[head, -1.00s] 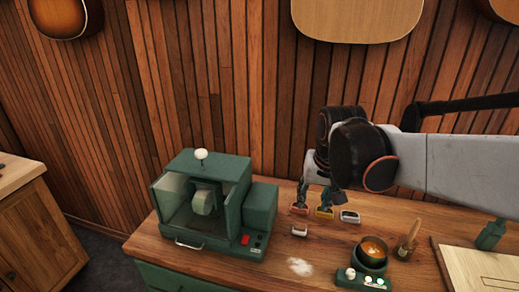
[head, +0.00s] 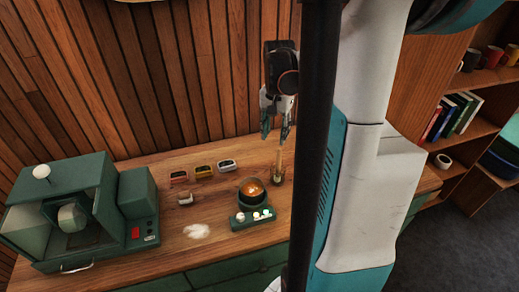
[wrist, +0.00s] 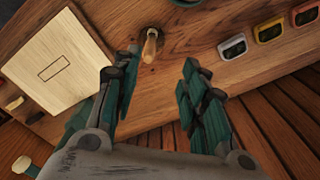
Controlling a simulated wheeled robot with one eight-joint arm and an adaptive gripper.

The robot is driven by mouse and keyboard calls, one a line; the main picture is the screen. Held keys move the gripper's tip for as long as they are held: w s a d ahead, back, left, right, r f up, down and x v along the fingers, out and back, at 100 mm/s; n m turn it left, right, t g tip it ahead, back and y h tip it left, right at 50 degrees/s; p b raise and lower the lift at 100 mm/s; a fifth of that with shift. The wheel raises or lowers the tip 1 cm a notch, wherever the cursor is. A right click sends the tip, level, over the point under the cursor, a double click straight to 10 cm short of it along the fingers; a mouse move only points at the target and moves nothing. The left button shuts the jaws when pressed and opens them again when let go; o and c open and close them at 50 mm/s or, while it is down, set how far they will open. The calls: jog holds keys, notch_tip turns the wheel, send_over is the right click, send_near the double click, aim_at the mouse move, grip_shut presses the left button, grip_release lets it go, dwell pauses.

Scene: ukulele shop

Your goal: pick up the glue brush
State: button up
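The glue brush (head: 278,164) stands on the bench with its wooden handle up, just right of the glue pot. It also shows in the wrist view (wrist: 150,46), with the handle end towards me and a darker lower part at the wood surface. My gripper (head: 276,133) is above the brush, fingers pointing down and apart. In the wrist view my gripper (wrist: 161,63) is open and empty. The brush lies beyond the fingertips, nearer the left finger, and nothing is between the fingers.
A pot of amber liquid (head: 251,187) sits on a green base with knobs, close left of the brush. Several small coloured blocks (head: 204,172) lie behind. A green machine (head: 75,205) stands left. A pale board (wrist: 58,80) lies on the bench in the wrist view.

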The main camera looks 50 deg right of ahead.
aim_at(279, 149)
jog(key=shift+s+d+f, duration=0.1)
jog(key=shift+s+d, duration=0.2)
jog(key=shift+d, duration=0.25)
jog(key=shift+s+d+f+m, duration=0.1)
jog(key=shift+d+f+m, duration=0.05)
jog(key=shift+f+m, duration=0.15)
notch_tip(279, 149, down, 8)
jog(key=shift+f+b, duration=0.1)
jog(key=shift+b, duration=0.85)
notch_tip(279, 149, down, 5)
jog(key=shift+s+d+f+b, duration=0.1)
jog(key=shift+b, duration=0.6)
grip_shut()
